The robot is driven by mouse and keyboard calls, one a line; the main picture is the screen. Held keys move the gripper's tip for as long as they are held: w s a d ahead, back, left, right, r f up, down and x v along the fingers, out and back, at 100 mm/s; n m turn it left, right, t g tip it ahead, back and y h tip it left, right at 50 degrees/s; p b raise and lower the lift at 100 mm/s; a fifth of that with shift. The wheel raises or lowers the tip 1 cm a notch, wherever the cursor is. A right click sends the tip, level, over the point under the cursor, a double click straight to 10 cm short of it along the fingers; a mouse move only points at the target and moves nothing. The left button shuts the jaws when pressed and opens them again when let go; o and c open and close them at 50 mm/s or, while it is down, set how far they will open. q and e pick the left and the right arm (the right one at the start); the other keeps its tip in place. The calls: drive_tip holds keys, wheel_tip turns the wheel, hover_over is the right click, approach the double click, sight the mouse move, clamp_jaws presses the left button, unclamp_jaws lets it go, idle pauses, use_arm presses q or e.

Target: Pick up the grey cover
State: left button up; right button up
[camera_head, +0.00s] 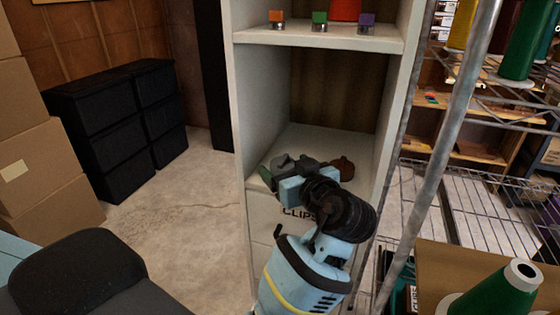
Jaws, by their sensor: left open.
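My left gripper (288,176) reaches into the lower bay of the pale shelf unit (243,120), just above its front edge. Its jaws are open. A grey piece (282,160) that looks like the grey cover lies on the shelf board right at the fingers, partly hidden by them. I cannot tell whether the fingers touch it. A dark green piece (266,176) lies just left of the gripper, and a brown rounded piece (343,168) lies to its right. My right gripper is not in view.
A drawer labelled "CLIPS" (262,212) is below the bay. A metal rack post (440,150) rises at right. Black bins (110,125) and cardboard boxes (45,165) stand left.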

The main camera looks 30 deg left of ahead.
use_arm(q)
drive_tip(key=shift+d, duration=0.15)
drive_tip(key=shift+c, duration=0.5)
drive_tip(key=c, duration=1)
drive_tip(key=shift+r, duration=0.15)
